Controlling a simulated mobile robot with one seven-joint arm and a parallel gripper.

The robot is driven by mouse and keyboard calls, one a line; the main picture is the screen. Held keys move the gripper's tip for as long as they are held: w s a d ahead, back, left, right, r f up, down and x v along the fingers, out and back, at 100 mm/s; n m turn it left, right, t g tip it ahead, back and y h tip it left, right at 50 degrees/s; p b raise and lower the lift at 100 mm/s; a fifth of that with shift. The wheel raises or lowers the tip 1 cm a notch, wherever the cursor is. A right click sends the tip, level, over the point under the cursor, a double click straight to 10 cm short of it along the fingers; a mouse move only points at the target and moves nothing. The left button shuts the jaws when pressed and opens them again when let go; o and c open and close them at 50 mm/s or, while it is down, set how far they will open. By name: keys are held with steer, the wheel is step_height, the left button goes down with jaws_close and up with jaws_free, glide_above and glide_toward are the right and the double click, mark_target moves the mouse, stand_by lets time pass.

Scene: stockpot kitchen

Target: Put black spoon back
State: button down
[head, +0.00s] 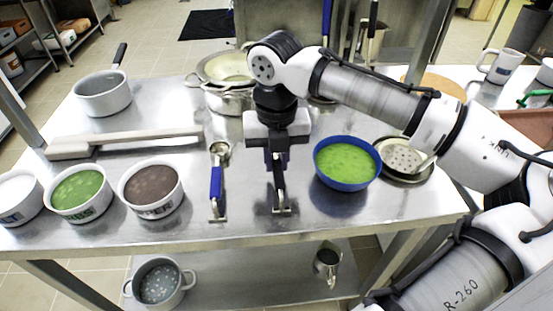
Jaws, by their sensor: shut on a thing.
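My gripper (277,160) points down over the middle of the steel table and is shut on the black spoon (280,192). The black spoon's dark handle runs toward the front edge and ends in a metal hook. Its upper end and bowl are hidden behind my gripper. I cannot tell whether the spoon touches the table. A blue-handled spoon (216,182) lies to the left, bowl away from the front edge. A blue bowl of green food (346,184) stands to the right.
White bowls of green food (79,211) and brown food (151,209) stand front left. A grey slab-like holder (125,143) lies behind them. A saucepan (102,97) and a large pot (228,97) stand farther back. A metal plate (401,157) is at right. The front middle edge is clear.

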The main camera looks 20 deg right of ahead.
mark_target(277, 160)
steer(key=shift+f, duration=0.2)
steer(key=shift+f, duration=0.2)
steer(key=c, duration=1.3)
jaws_free()
steer(key=shift+c, duration=0.2)
step_height(277, 160, up, 12)
steer(key=shift+r+p, duration=0.2)
steer(key=shift+p, duration=0.1)
